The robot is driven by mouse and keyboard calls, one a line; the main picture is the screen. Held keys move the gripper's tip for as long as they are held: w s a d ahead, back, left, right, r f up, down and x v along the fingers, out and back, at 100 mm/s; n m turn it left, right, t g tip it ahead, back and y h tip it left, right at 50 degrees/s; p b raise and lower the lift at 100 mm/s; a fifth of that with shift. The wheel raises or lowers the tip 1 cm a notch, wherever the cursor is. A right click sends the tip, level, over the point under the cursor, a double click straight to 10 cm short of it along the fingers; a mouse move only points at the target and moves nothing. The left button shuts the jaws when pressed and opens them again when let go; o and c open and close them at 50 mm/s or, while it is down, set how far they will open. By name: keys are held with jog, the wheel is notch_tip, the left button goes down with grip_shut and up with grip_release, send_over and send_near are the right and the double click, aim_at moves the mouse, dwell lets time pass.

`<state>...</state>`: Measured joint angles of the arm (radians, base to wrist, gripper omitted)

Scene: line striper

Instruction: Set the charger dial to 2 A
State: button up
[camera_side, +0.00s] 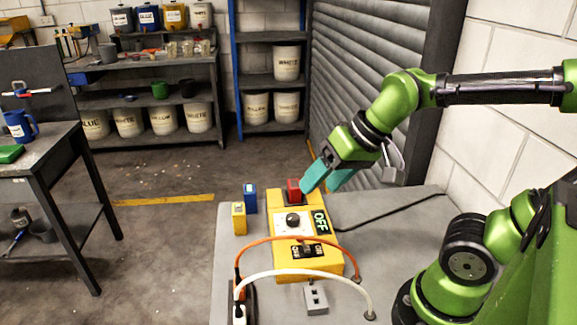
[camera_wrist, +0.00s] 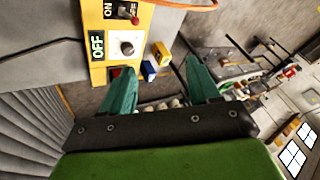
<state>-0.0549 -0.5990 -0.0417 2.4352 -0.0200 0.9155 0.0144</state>
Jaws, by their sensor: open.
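The charger is a yellow box (camera_side: 325,262) on the grey bench. Its black dial (camera_side: 293,219) sits on a white plate whose scale marks are too small to read; the dial also shows in the wrist view (camera_wrist: 127,47). The display (camera_side: 320,222) beside the dial reads OFF. A red button (camera_side: 293,190) is at the far end, and an ON/OFF switch (camera_side: 306,249) is at the near end. My gripper (camera_side: 320,186) has teal fingers, open and empty, above the far end near the red button. In the wrist view one finger partly covers the button.
An orange cable (camera_side: 290,238) and a white cable (camera_side: 300,272) arch over the near end. A small grey box (camera_side: 315,298) stands in front. A yellow block (camera_side: 239,218) and a blue block (camera_side: 250,198) stand left of the charger. The bench right of it is mostly clear.

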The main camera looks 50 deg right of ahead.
aim_at(293, 216)
jog(key=w+d+m+g+h, duration=0.1)
jog(key=w+d+m+g, duration=0.2)
jog(key=w+m, duration=0.55)
jog(key=w+d+m+g+h, duration=0.1)
jog(key=w+d+m+g, duration=0.2)
jog(key=m, duration=1.1)
jog(key=shift+m, duration=0.25)
jog(key=f, duration=1.7)
jog(key=shift+s+a+f, duration=0.1)
jog(key=shift+a+f, duration=0.1)
jog(key=shift+f, duration=0.05)
jog(key=shift+c, duration=0.4)
jog(key=c, duration=1)
